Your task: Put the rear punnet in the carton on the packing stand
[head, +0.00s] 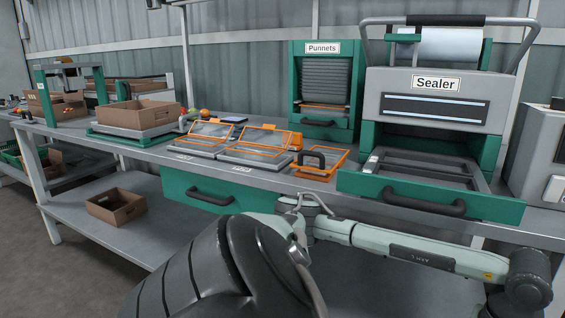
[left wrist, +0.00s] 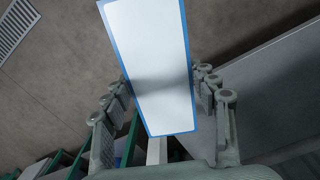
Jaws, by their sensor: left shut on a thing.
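My left gripper (left wrist: 163,105) is shut on a flat white panel with a blue edge (left wrist: 148,62), seen close up in the left wrist view. I cannot tell whether the panel is a punnet. An open brown carton (head: 149,116) sits on a low green and grey stand (head: 128,137) at the left of the bench in the head view. Two orange-framed trays (head: 208,137) and (head: 258,145) lie mid-bench; I cannot tell whether they hold punnets. My right arm reaches in from the right, its gripper (head: 308,203) small and partly hidden behind a dark arm link of mine.
A green punnet dispenser (head: 326,121) and a grey sealer (head: 437,95) with its drawer tray stand on the right of the bench (head: 165,153). A black handle (head: 311,158) stands by an orange frame. Another small brown carton (head: 116,208) lies on the lower shelf.

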